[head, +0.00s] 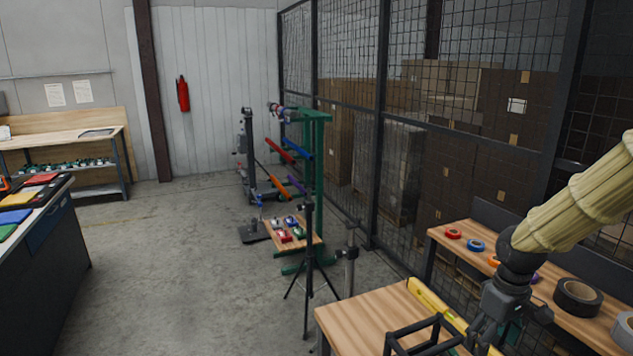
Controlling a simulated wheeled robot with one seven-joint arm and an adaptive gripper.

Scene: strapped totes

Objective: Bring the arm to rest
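My arm comes in from the right edge in a tan ribbed sleeve, bent down to the left. My gripper (484,337) is dark grey and hangs pointing down above the front wooden table (365,312). Its fingertips are close to the bottom edge of the picture, and I cannot tell whether they are apart or hold anything. A long yellow bar (432,303) lies on the table and runs partly behind the gripper. A black open frame (420,341) stands left of the gripper, cut off by the bottom edge. No totes can be made out.
A wooden bench (438,233) at right carries several tape rolls, including a black roll (578,297). A wire mesh fence (440,135) stands behind it. A tripod (308,250) and small tray table (272,228) stand mid-floor. Open floor (170,270) lies left.

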